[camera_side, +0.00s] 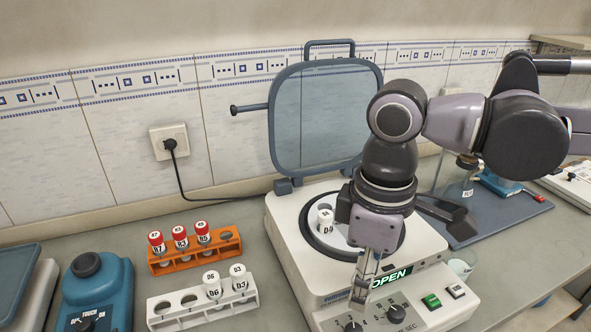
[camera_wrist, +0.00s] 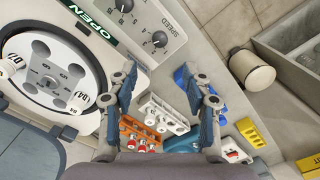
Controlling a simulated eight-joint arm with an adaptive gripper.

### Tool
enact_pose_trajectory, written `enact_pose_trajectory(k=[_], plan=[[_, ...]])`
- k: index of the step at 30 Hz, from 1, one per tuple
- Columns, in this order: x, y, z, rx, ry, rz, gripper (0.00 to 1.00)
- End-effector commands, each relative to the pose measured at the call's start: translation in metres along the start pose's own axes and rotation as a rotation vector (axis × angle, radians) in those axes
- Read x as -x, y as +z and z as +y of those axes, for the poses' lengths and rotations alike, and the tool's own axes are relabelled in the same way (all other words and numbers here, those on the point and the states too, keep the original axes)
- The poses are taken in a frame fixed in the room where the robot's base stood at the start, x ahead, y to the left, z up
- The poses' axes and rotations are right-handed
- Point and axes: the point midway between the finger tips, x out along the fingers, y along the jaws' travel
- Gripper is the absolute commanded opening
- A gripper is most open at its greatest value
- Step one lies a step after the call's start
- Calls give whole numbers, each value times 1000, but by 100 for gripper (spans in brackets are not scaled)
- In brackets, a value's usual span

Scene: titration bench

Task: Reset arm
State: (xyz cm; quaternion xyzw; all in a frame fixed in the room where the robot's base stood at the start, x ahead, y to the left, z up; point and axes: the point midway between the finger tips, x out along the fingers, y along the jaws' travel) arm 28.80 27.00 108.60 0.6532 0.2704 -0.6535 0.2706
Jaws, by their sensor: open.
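My gripper (camera_side: 362,285) hangs over the front of the white centrifuge (camera_side: 292,255), beside its green OPEN display. In the wrist view my gripper (camera_wrist: 160,68) has its two fingers wide apart with nothing between them. The centrifuge lid (camera_side: 325,118) stands raised. A white-capped tube marked D4 (camera_side: 325,219) sits in the rotor. In the wrist view the D4 tube (camera_wrist: 80,102) and a second white tube (camera_wrist: 9,67) sit on opposite sides of the rotor (camera_wrist: 50,72). My arm hides part of the rotor in the side view.
An orange rack (camera_side: 197,258) holds red-capped tubes. A white rack (camera_side: 200,311) in front of it holds two white-capped tubes, D6 (camera_side: 212,285) and D3 (camera_side: 238,278). A blue mixer (camera_side: 97,290) stands at left. A blue mat with glassware lies behind my arm at right.

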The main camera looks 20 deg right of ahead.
Motion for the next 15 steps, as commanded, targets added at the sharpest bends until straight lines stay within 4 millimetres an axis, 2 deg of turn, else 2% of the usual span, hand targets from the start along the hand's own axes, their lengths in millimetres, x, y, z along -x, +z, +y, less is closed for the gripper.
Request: enact_pose_trajectory(k=[5, 8, 11, 15], plan=[[0, 0, 1, -2, 0, 1, 50], [-1, 5, 10, -27, 1, 19, 50], [-5, 16, 34, -96, 6, 68, 50], [-15, 46, 83, -245, 27, 183, 50]])
